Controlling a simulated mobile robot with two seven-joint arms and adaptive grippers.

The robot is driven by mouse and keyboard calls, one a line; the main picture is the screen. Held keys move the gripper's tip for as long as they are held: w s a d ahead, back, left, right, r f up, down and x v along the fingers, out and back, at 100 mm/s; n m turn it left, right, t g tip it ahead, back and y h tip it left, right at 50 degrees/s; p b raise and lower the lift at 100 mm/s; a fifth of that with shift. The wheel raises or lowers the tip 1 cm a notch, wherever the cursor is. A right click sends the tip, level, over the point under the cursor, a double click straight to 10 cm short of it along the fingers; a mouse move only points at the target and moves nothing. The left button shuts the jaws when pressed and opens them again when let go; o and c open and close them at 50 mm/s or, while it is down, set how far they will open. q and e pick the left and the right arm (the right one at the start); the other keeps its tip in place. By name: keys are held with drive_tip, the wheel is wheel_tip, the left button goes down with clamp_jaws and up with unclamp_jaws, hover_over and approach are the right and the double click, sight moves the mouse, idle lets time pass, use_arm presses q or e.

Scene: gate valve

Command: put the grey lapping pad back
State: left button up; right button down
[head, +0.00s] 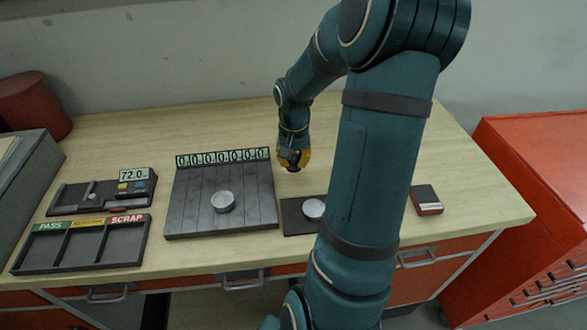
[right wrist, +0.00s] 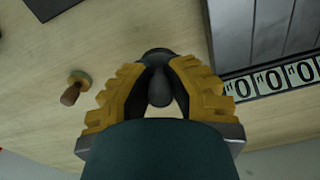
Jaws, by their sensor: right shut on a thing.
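My right gripper (head: 293,160) is over the back middle of the table, just right of the counter strip. It is shut on a dark grey knob-handled thing, which looks like the grey lapping pad (right wrist: 159,90). In the right wrist view, the knob sits between the yellow fingers (right wrist: 158,100), with a dark round part partly showing beyond it. In the head view only a dark bit shows below the fingertips. I cannot tell whether it touches the table. My left gripper is out of view.
A small wooden-handled pad with a greenish disc (right wrist: 77,86) lies beside the gripper. A slatted plate (head: 255,205) bears a metal disc (head: 223,202). A dark mat (head: 295,220) bears another disc (head: 313,208). A sorting tray (head: 80,262) and gauge (head: 110,190) stand left.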

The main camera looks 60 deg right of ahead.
sight(294, 164)
drive_tip(key=shift+f, duration=1.4)
drive_tip(key=shift+f+b, duration=0.2)
drive_tip(key=shift+b, duration=0.15)
drive_tip(key=c, duration=1)
unclamp_jaws()
drive_tip(key=shift+c, duration=0.2)
drive_tip(key=shift+r, duration=0.1)
drive_tip(key=shift+r, duration=0.2)
wheel_tip(294, 164, up, 12)
drive_tip(key=shift+f+p, duration=0.1)
drive_tip(key=shift+p, duration=1.15)
